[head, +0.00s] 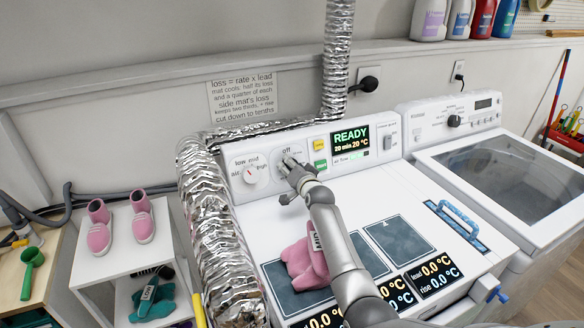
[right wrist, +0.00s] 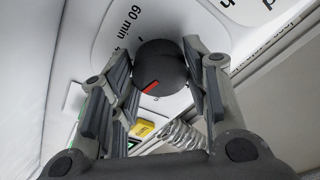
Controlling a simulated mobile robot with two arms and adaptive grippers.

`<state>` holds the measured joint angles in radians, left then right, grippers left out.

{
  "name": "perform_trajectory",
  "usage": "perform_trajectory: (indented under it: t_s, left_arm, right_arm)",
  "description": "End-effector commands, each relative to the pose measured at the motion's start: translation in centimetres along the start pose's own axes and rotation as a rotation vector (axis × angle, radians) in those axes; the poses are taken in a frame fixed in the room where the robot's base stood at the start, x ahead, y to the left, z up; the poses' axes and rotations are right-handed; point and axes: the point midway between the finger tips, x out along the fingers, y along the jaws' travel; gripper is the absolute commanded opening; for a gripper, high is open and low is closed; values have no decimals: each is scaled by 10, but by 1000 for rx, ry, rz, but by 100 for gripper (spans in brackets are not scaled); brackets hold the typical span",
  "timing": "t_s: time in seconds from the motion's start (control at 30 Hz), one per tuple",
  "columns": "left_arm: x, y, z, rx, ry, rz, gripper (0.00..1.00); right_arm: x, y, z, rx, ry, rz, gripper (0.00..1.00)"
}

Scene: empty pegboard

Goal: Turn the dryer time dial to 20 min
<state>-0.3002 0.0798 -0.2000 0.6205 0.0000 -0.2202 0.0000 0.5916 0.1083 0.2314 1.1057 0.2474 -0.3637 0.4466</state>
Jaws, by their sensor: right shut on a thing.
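The dryer time dial (right wrist: 165,65) is a round black knob with a red mark in the right wrist view. The mark points to the lower left in that picture, and a "60 min" label is printed at the upper left of the knob. In the head view my right gripper (head: 290,167) is at the dial under the "off" label and hides most of it. In the right wrist view my right gripper (right wrist: 160,72) has one finger on each side of the knob and is shut on it. The dryer display (head: 351,141) reads READY, 20 min, 20 °C. My left gripper is not in view.
A heat dial (head: 250,174) with low and mid labels is left of the time dial. Yellow (head: 319,145) and green (head: 321,166) buttons are to the right. A silver duct (head: 220,235) runs along the left.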

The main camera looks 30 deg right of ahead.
Motion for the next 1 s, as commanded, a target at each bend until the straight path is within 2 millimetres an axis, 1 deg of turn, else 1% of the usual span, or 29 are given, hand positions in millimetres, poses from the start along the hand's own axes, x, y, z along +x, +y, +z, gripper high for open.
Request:
perform_trajectory:
  t_s: [0.27, 0.3, 0.43, 0.47, 0.8, 0.93, 1.0]
  left_arm:
    - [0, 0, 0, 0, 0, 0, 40]
    - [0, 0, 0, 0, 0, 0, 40]
    - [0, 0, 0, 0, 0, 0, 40]
    - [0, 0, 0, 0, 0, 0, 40]
    - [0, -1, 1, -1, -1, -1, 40]
    - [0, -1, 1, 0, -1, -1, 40]
    - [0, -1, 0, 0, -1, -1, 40]
  right_arm:
    - [0, 0, 0, 0, 0, 0, 20]
    - [0, 0, 0, 0, 0, 0, 47]
    - [0, 0, 0, 0, 0, 0, 64]
    - [0, 0, 0, 0, 0, 0, 65]
    - [-1, 0, 0, -1, 0, 0, 65]
    - [-7, 0, 0, 0, 0, -1, 65]
    - [-13, 0, 0, 0, 0, -1, 65]
